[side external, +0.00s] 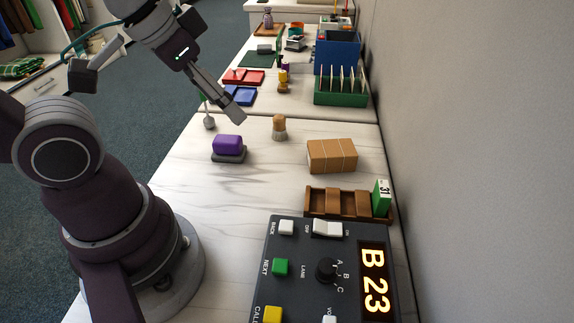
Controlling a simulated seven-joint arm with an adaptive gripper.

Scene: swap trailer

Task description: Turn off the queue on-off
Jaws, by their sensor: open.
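The queue console (300,262) is a dark grey box at the bottom right, with its lettering turned sideways. Its white on-off rocker switch (328,228) is near the top, between the labels OFF on the left and ON on the right. I cannot tell surely which side is pressed. The display (376,283) is lit and reads "B 23". My gripper (236,113) is in the upper middle, open with nothing seen in it, well away from the console. Its two fingers overlap in this view.
A brown wooden tray (322,204) with a green calendar block (382,197) stands just behind the console. A cardboard box (332,156), a purple-topped block (228,146) and a brush (279,128) stand farther back. A wall bounds the right side; the counter's left middle is clear.

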